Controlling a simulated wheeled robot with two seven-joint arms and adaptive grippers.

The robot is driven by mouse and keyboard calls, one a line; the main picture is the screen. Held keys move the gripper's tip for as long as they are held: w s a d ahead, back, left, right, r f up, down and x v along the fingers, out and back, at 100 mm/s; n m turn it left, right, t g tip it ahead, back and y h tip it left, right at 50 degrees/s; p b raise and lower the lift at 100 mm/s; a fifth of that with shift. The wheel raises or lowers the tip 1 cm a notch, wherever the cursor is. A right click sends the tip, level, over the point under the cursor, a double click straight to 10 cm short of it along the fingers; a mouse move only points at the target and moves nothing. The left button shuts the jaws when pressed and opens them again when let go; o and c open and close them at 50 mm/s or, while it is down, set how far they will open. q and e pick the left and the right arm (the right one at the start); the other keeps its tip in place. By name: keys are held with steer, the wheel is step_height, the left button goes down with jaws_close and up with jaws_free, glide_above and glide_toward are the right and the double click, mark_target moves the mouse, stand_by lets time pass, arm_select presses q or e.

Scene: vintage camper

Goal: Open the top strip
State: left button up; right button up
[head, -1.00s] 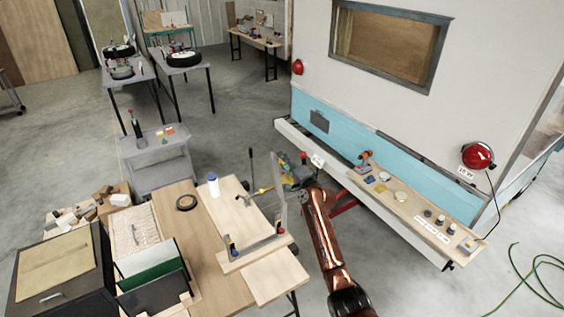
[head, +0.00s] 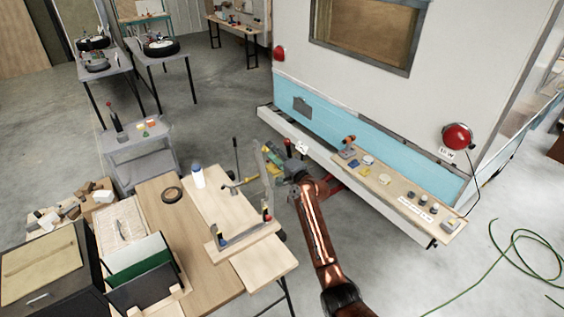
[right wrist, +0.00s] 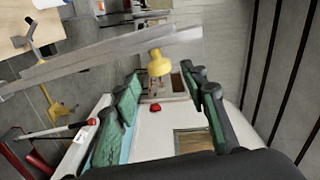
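A long grey metal strip (head: 264,178) stands over the near bench in the head view, beside my right gripper. The strip also crosses the right wrist view (right wrist: 90,66) diagonally. A yellow knob (right wrist: 158,64) shows on it there. My right gripper (right wrist: 163,80) is open, its two green-padded fingers apart on either side of the knob's line. I cannot tell whether they touch it. In the head view this gripper (head: 288,170) is small and partly hidden. My left gripper is not in view.
A camper (head: 395,140) with a shelf of small parts (head: 385,185) stands at right. A green hose (head: 510,250) lies on the floor.

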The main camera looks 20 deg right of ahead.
steer(key=v, duration=0.8)
